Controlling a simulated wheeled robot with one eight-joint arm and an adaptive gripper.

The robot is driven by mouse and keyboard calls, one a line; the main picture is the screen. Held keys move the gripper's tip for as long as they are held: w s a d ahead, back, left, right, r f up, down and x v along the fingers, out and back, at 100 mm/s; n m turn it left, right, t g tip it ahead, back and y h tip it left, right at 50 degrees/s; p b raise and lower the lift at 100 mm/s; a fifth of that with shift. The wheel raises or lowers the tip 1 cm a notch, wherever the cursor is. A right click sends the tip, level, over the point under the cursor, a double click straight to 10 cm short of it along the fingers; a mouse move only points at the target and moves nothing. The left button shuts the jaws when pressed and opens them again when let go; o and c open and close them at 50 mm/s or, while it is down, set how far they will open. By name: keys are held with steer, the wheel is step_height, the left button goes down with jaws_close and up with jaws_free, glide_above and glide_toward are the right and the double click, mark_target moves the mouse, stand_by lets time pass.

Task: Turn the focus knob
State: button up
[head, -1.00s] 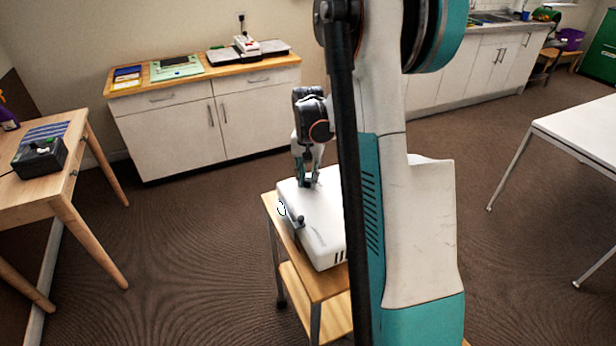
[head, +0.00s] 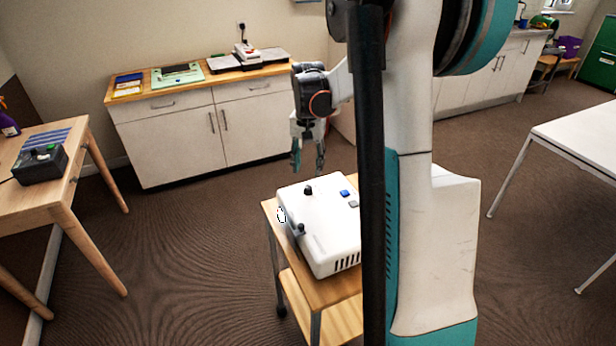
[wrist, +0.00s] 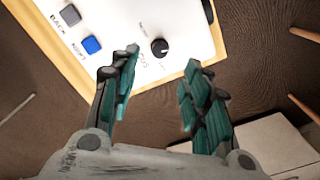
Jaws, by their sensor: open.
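The focus knob (wrist: 159,47) is a small black round knob with a white mark, on top of a white projector (wrist: 186,35). A partly hidden label beside it ends in "CUS". In the head view the knob (head: 308,190) stands near the projector's far left corner. The projector (head: 325,232) rests on a wooden cart. My gripper (head: 308,166) is open and empty, above and beyond the knob, apart from it. In the wrist view the teal fingers of my gripper (wrist: 160,75) are spread wide, with the knob showing beyond the gap between their tips.
A blue button (wrist: 92,44) and a grey button (wrist: 70,14) sit on the projector top. A second dark knob-like part (head: 300,228) is at its left edge. The cart (head: 320,292) has a narrow rim. A cabinet (head: 170,135) stands behind; open floor surrounds the cart.

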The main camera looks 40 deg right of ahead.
steer(key=shift+r, duration=2)
